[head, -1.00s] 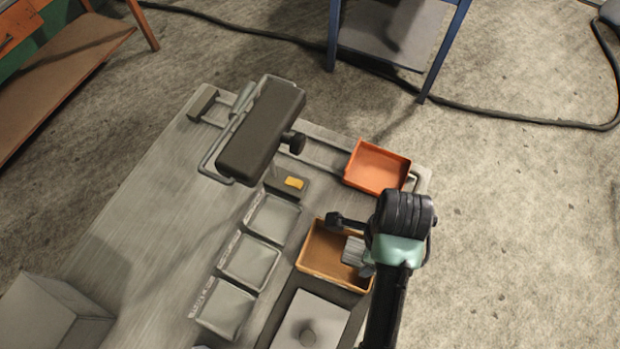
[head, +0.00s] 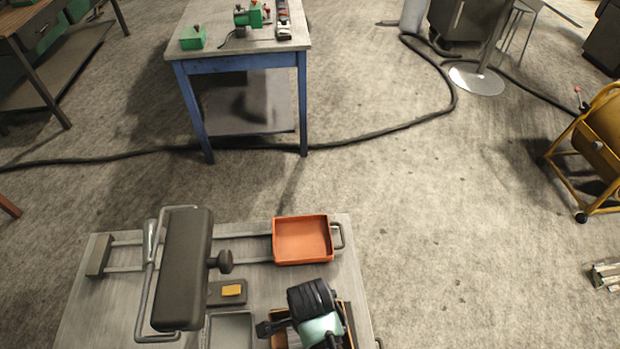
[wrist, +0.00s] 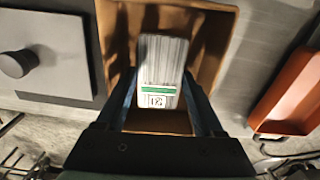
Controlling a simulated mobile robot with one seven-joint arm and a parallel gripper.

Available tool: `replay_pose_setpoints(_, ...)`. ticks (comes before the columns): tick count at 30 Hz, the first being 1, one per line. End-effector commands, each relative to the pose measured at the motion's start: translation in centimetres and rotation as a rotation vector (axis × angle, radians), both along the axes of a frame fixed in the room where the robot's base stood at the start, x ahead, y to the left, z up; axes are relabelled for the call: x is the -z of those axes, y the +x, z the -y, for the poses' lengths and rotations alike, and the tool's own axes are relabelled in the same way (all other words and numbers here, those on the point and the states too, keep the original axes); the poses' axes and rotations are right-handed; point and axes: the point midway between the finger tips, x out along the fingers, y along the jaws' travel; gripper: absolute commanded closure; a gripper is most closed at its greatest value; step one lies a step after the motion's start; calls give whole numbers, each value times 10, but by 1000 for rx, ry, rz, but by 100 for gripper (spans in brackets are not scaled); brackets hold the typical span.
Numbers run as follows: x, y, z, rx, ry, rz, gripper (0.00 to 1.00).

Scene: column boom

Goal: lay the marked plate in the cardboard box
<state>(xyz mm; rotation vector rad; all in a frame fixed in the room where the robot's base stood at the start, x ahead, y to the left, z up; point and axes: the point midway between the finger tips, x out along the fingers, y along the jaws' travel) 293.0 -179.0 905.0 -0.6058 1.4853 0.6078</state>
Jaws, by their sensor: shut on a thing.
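The marked plate (wrist: 163,70) is a pale ribbed grey piece with a green band and a black-and-white code label. In the wrist view my gripper (wrist: 163,96) is shut on it, with one dark blue finger along each side. The plate is over the opening of the brown cardboard box (wrist: 221,40); I cannot tell whether it touches the box floor.
An orange tray (head: 303,240) stands beyond the box on the grey bench, also at right in the wrist view (wrist: 290,92). A dark lamp-like head (head: 182,268) rises at left. A grey knobbed lid (wrist: 40,62) lies beside the box. A blue table (head: 238,58) stands beyond.

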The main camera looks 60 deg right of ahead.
Motion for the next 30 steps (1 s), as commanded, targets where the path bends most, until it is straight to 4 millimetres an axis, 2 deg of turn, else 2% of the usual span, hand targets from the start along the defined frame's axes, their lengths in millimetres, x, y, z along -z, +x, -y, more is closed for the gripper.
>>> replay_pose_setpoints(4, 9, 1, 1, -1, -3, 4, 100)
replay_pose_setpoints(15, 13, 1, 1, 0, -2, 4, 100)
replay_pose_setpoints(16, 13, 0, 0, 0, -1, 1, 25)
replay_pose_setpoints(18, 13, 0, 0, 0, -1, 1, 18)
replay_pose_setpoints(26, 12, 0, 0, 0, -1, 1, 18)
replay_pose_setpoints(30, 3, 1, 1, 0, -2, 2, 18)
